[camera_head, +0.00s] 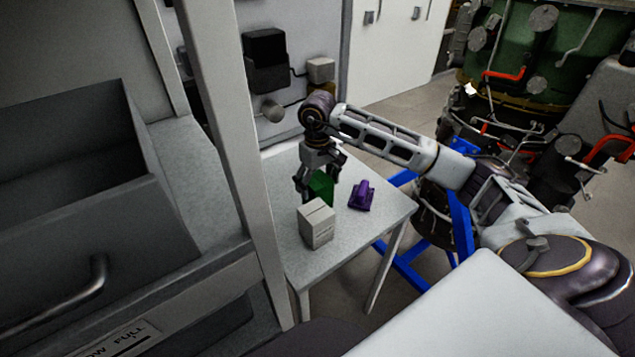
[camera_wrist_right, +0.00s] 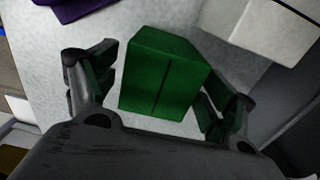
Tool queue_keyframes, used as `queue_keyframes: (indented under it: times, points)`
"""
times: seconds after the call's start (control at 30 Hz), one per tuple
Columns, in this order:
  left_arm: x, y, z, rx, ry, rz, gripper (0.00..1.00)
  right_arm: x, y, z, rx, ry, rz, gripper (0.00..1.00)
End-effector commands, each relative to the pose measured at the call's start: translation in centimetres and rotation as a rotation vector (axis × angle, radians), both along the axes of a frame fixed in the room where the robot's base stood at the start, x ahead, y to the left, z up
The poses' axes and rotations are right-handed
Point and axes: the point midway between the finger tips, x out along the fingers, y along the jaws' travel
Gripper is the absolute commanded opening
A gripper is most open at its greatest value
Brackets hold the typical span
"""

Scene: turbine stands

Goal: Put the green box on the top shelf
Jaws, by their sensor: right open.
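The green box (camera_head: 321,186) stands on the small grey table (camera_head: 384,217), partly hidden behind my right gripper and a white box in the head view. In the right wrist view the green box (camera_wrist_right: 162,75) sits between the two fingers. My right gripper (camera_head: 318,190) points down over it with its fingers spread; it also shows in the right wrist view (camera_wrist_right: 155,95). Gaps show between the fingers and the box, narrower on the right side. My left gripper is not in view. I cannot make out for certain which surface is the top shelf.
A white box (camera_head: 317,224) stands close beside the green box. A purple object (camera_head: 362,195) lies to the right on the table. A grey upright post (camera_head: 228,130) and an open grey drawer (camera_head: 90,235) are at the left. A green turbine (camera_head: 540,50) stands at the back right.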

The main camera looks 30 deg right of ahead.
Motion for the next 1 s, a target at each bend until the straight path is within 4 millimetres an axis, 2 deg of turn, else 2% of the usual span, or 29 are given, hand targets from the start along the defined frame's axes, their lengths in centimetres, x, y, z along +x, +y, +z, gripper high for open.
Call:
queue_keyframes:
  times: [1.0]
  points:
    - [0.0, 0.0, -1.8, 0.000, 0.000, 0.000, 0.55, 0.1, 0.0, 9.9, 0.000, -0.002, 0.000, 0.84]
